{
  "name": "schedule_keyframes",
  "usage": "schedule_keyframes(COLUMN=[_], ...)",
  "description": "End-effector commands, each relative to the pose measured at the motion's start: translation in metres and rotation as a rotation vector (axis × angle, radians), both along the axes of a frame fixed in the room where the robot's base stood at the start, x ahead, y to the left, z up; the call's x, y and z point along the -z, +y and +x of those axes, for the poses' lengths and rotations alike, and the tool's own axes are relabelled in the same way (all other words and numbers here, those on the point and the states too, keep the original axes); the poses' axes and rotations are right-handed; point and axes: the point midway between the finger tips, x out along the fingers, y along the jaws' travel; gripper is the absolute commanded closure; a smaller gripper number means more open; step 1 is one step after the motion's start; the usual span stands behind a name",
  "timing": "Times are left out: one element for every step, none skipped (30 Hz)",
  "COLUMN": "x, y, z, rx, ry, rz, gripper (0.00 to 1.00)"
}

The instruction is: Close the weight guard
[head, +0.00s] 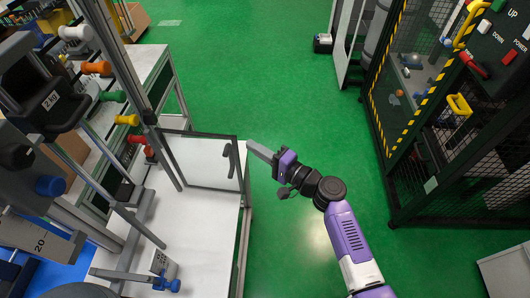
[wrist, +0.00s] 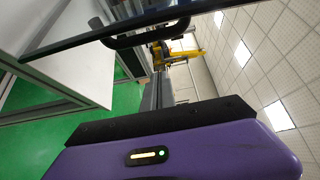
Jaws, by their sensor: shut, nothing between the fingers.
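The weight guard looks like a clear panel in a dark frame (head: 203,133), standing upright over the white bench top and joined at its left side to a metal post. It stands out from the post toward the right edge of the bench. Its dark handle (head: 229,163) is near its free right edge. In the wrist view the handle (wrist: 146,37) and a dark frame bar (wrist: 100,32) cross the top. My gripper (head: 250,148) is shut and empty, just right of the handle. I cannot tell whether it touches. The fingers (wrist: 158,92) point toward the handle in the wrist view.
A drop tower rig with a 2 kg weight (head: 48,97) and coloured knobs stands at left. A small block and blue knob (head: 173,285) sit on the bench top (head: 205,235). A caged machine (head: 450,120) stands at right. Green floor (head: 290,90) is clear between.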

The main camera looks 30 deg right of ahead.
Motion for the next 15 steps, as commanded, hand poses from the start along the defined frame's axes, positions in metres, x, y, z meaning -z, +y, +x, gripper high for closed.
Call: schedule_keyframes(x=[-0.002,-0.002,-0.001,-0.002,-0.001,-0.001,-0.001,-0.001,-0.001,-0.001,-0.001,-0.001,-0.001,-0.001,-0.001], y=[0.004,0.006,0.008,0.009,0.011,0.013,0.015,0.02,0.024,0.027,0.029,0.032,0.035,0.037,0.039], z=[0.009,0.014,0.02,0.025,0.029,0.035,0.035,0.029,0.025,0.022,0.02,0.017,0.016,0.014,0.013], rx=[-0.002,-0.003,-0.002,-0.001,-0.001,-0.001,-0.001,-0.001,-0.001,-0.001,0.0,0.0,0.0,0.0,0.0], ry=[0.0,0.0,0.0,0.0,0.0,0.0,0.002,0.004,0.004,0.003,0.003,0.003,0.003,0.002,0.001], rz=[0.0,-0.001,0.0,-0.001,-0.001,-0.001,0.0,0.001,0.0,0.0,0.001,0.001,-0.001,-0.001,0.0], gripper=[1.0,1.0,1.0,1.0,1.0,1.0,1.0,1.0,1.0,1.0,1.0,1.0,1.0,1.0,1.0])
